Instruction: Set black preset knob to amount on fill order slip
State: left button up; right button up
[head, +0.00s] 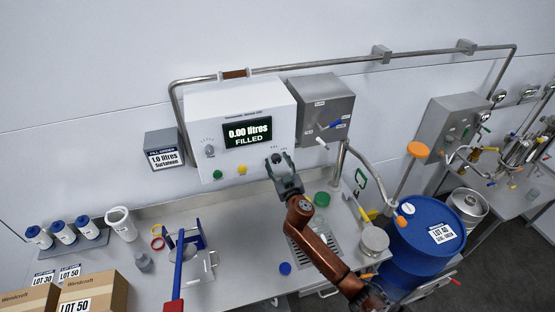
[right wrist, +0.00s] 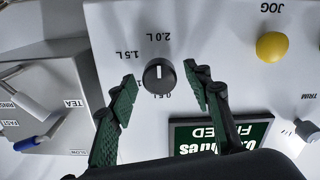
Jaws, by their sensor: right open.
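The black preset knob (right wrist: 158,75) sits on the white control box (head: 230,100). In the upside-down right wrist view its white pointer line stands upright, toward the 2.0 L marking; 1.5 L and 0.5 L also show, and I cannot make out a 1.0 L mark. My right gripper (right wrist: 165,82) is open, its green-padded fingers on either side of the knob with gaps. The right gripper (head: 279,163) partly covers the knob in the head view. The fill order slip (head: 164,159) reads 1.0 litres Surfactant. The display (head: 247,133) reads 0.00 litres FILLED. My left gripper is out of view.
A yellow button (head: 242,170), green button (head: 217,174) and grey knob (head: 209,151) share the box face. A grey valve box (head: 322,110) with levers adjoins it on the right. A blue drum (head: 425,235) stands right of the bench. Cardboard boxes (head: 95,290) stand front left.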

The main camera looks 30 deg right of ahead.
jog(key=shift+w+d, duration=0.15)
jog(key=shift+w, duration=0.4)
jog(key=c, duration=1.1)
jog(key=shift+d, duration=0.2)
jog(key=shift+c, duration=0.2)
jog(key=shift+a, duration=0.2)
jog(key=shift+c, duration=0.2)
